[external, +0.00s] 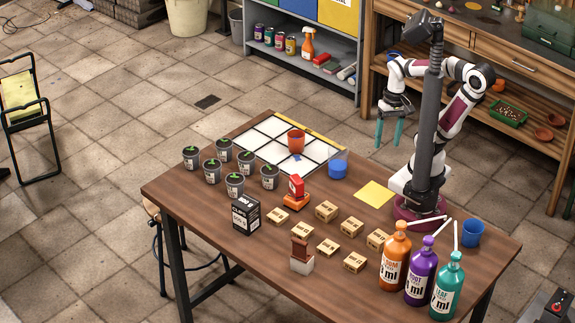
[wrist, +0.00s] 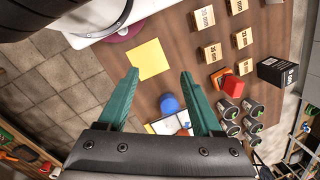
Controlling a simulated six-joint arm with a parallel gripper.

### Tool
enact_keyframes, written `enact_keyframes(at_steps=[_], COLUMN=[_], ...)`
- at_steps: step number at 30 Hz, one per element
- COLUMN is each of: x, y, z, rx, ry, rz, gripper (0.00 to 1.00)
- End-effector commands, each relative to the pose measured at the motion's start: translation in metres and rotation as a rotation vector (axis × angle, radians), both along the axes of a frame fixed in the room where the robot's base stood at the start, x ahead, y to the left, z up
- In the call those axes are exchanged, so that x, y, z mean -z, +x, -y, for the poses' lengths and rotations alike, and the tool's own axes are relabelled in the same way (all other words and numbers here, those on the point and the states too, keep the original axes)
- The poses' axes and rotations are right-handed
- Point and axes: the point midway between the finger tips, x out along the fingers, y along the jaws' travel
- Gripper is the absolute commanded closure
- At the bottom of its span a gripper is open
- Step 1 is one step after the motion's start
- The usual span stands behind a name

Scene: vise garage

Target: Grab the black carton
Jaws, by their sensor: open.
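The black carton (external: 246,214) stands upright near the left front edge of the table, with white print on its side. In the wrist view the black carton (wrist: 277,71) is at the far right, beyond the small boxes. My gripper (external: 390,133) is raised above the table's back right side, well away from the carton. In the wrist view my gripper's green fingers (wrist: 160,78) are spread apart with nothing between them.
Several potted seedlings (external: 212,172) stand behind the carton. A brown stamp on a grey block (external: 301,257) and bottles (external: 395,257) stand farther right.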

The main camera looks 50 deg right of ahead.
Motion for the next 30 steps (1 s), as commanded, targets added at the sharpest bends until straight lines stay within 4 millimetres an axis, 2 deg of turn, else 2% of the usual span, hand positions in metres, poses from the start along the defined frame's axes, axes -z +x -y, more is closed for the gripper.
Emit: enact_keyframes(at_steps=[13, 18, 19, 25, 26, 28, 29, 30], x=[0.0, 0.0, 0.0, 0.0, 0.001, 0.005, 0.007, 0.011], y=[0.0, 0.0, 0.0, 0.0, 0.001, 0.006, 0.011, 0.023], z=[0.0, 0.0, 0.0, 0.0, 0.001, 0.008, 0.013, 0.019], rx=[0.0, 0.0, 0.0, -0.008, -0.031, -0.185, -0.301, -0.498], ry=[0.0, 0.0, 0.0, -0.004, -0.015, -0.091, -0.149, -0.246], rz=[0.0, 0.0, 0.0, -0.002, -0.008, -0.044, -0.067, -0.102], gripper=[0.33, 0.03, 0.0, 0.0, 0.0, 0.0, 0.0, 0.0])
